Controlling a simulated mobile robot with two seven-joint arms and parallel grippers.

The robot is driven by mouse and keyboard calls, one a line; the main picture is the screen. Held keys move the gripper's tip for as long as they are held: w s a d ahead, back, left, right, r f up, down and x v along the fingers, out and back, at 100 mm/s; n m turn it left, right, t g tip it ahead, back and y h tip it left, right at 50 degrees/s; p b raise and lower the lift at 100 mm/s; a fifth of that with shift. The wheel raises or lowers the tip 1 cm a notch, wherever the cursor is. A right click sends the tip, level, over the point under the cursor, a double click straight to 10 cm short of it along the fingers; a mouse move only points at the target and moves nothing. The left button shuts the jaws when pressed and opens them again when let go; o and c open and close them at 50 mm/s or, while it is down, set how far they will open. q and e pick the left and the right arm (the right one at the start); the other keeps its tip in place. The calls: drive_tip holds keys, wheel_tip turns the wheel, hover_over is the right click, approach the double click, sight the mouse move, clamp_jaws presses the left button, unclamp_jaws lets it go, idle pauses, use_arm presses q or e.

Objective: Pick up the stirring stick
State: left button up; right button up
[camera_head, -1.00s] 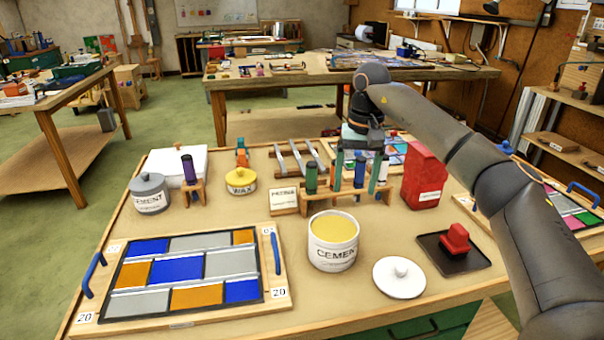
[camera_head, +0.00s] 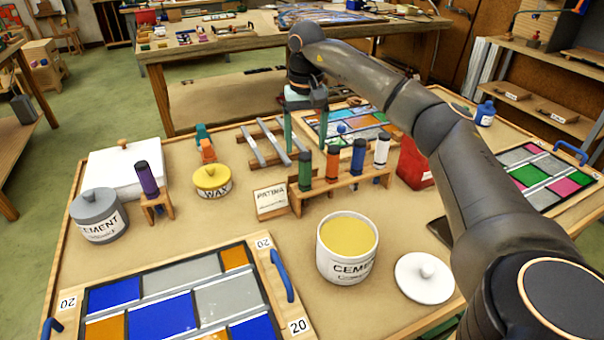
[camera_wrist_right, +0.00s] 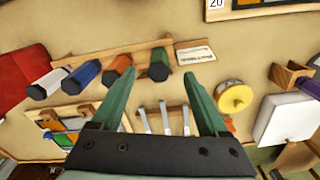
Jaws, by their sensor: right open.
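Several slim grey metal tools (camera_head: 253,147) lie side by side across a low wooden rest behind the tube rack; in the right wrist view, three show as pale bars (camera_wrist_right: 165,118). I cannot tell whether one of them is the stirring stick; no other clear stick shows. My right gripper (camera_head: 306,140) is open and empty, with green fingers pointing down, just right of these tools in the head view. In the right wrist view the open fingers (camera_wrist_right: 160,78) stand apart, with the tools seen between and beyond them. My left gripper is not in view.
A wooden rack (camera_head: 340,183) holds several coloured tubes in front of the gripper. A leaded panel (camera_head: 165,300) lies in front.

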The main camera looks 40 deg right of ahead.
sight(305, 167)
wheel_tip(305, 167, down, 3)
drive_tip(key=shift+f, duration=0.15)
drive_tip(key=shift+w+d+f+p, duration=0.15)
drive_tip(key=shift+w+f, duration=0.05)
drive_tip(key=shift+f, duration=1.1)
drive_tip(key=shift+w+d+f+p, duration=0.15)
drive_tip(key=shift+f, duration=1.15)
clamp_jaws()
